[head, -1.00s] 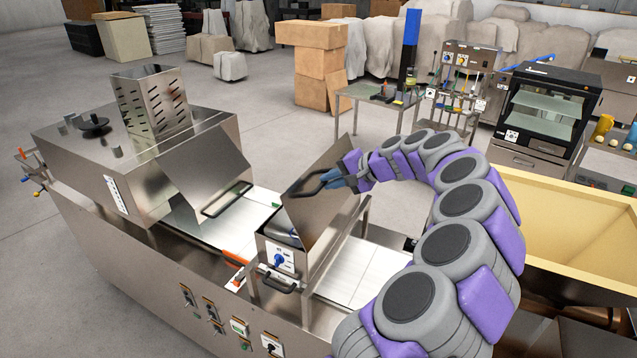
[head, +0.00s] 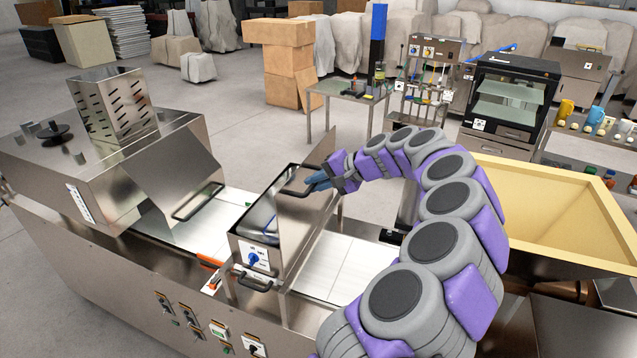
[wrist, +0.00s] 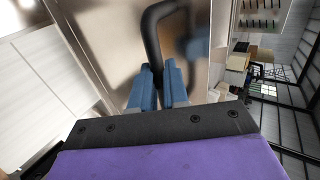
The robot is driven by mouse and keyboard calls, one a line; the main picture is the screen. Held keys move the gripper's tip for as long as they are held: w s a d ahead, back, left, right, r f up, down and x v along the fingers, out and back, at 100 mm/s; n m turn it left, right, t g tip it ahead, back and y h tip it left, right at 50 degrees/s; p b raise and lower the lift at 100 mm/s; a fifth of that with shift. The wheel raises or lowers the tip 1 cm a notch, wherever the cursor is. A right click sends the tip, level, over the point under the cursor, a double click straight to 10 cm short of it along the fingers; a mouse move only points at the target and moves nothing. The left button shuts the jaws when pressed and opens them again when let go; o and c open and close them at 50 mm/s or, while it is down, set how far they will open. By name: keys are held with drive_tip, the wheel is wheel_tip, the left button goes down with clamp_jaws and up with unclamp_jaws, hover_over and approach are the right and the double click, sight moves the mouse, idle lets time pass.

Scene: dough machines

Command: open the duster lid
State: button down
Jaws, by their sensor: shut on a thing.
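The duster is the steel box (head: 285,262) across the white conveyor, with a blue knob on its front plate. Its steel lid (head: 309,215) stands tilted up, and the box shows open beneath it. A black handle is fixed to the lid; it shows large in the wrist view (wrist: 152,38). My gripper (head: 316,183) is at the lid's upper edge, its blue fingers shut on the black handle. In the wrist view the blue fingertips (wrist: 157,80) close around the lower end of the handle. The fingers hide part of the handle.
A steel machine with a sloped cover and black handle (head: 198,202) stands left of the duster on the same conveyor (head: 345,265). A cream hopper (head: 560,215) is at the right. A small table (head: 350,88) stands behind; open floor lies at the back left.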

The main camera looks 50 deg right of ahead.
drive_tip(key=c, duration=1.5)
unclamp_jaws()
drive_tip(key=shift+w+a+f, duration=0.1)
drive_tip(key=shift+f, duration=0.3)
drive_tip(key=o, duration=0.3)
drive_tip(key=shift+w, duration=0.2)
drive_tip(key=shift+o, duration=0.4)
drive_tip(key=shift+d+r, duration=0.1)
drive_tip(key=shift+d, duration=0.2)
drive_tip(key=shift+r, duration=0.1)
drive_tip(key=v, duration=1.7)
drive_tip(key=shift+p, duration=0.45)
drive_tip(key=shift+d, duration=0.1)
